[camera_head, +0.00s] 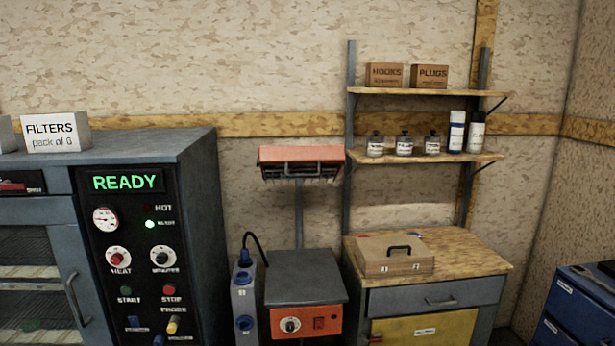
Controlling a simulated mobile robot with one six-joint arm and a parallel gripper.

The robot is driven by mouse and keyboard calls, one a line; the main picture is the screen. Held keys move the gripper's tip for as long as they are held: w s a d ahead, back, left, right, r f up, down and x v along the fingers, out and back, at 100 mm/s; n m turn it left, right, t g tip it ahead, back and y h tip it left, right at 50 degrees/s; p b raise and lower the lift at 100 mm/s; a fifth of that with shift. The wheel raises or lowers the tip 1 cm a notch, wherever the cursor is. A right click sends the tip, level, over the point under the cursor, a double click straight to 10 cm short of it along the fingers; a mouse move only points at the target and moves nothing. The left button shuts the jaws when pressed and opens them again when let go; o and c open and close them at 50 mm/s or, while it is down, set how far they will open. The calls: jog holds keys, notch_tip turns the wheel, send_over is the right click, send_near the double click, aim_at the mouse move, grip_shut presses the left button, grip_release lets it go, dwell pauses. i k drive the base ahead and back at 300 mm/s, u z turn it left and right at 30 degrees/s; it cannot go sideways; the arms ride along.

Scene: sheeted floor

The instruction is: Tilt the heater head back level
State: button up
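The heater head (301,157) is a wide orange-red box on top of a grey post, near the middle of the picture. A dark handle bar and a grille or row of teeth show along its lower front. Its front looks tipped somewhat downward, but the exact angle is hard to tell. The post (298,215) rises from behind a grey-topped base unit (304,280) with an orange front panel, a knob and a red switch. My gripper is not in view.
A large oven cabinet (150,240) with a green READY display stands at left. A socket strip (244,295) with a black cable stands beside the heater base. A wooden cabinet (480,262) bears a lidded box (393,258); shelves (425,92) hang above. Blue drawers (580,310) stand at right.

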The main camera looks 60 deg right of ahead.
aim_at(281, 163)
jog(key=u, duration=0.05)
jog(key=i, duration=1)
jog(key=z, duration=0.05)
